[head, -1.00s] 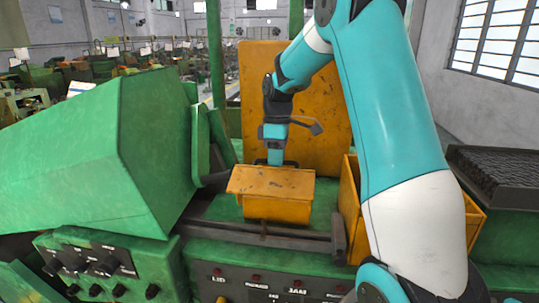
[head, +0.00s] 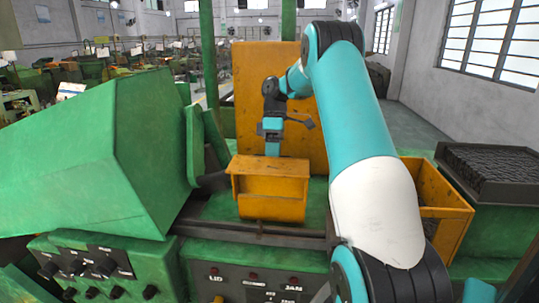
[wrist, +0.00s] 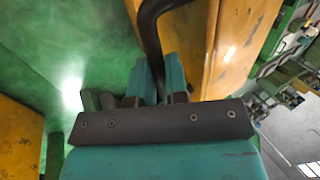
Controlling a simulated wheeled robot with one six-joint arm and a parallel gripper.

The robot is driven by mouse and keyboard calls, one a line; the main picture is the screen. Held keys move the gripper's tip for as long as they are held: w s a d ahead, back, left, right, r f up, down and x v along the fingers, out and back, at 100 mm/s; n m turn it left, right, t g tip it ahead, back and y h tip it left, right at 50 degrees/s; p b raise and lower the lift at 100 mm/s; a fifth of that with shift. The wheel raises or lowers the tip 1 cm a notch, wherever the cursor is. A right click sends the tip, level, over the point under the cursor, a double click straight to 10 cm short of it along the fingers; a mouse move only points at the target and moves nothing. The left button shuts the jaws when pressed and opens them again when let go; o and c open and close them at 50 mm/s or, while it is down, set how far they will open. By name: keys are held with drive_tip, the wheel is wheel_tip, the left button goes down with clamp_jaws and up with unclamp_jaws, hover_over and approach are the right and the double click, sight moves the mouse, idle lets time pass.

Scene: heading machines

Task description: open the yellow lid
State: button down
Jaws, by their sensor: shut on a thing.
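The yellow lid (head: 270,166) tops a small yellow box (head: 272,202) on the green machine bed in the head view. Its top shows as a narrow sloping strip above the box front. My gripper (head: 272,152) is behind the lid, its fingertips hidden by the lid's rear edge. In the wrist view, my gripper (wrist: 158,80) is shut on a dark bent handle (wrist: 150,30), which runs between the fingers beside a scuffed yellow surface (wrist: 240,45).
A tall yellow panel (head: 270,90) stands behind the box. A green hood (head: 100,150) is on the left. An open yellow bin (head: 448,222) is on the right, near a black grated tray (head: 495,178). A dark rail (head: 250,233) runs in front.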

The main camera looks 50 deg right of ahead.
drive_tip(key=shift+a+f, duration=0.1)
drive_tip(key=shift+f, duration=0.2)
drive_tip(key=c, duration=1.2)
unclamp_jaws()
drive_tip(key=shift+o, duration=0.4)
drive_tip(key=shift+r, duration=0.1)
drive_tip(key=shift+w+r, duration=0.1)
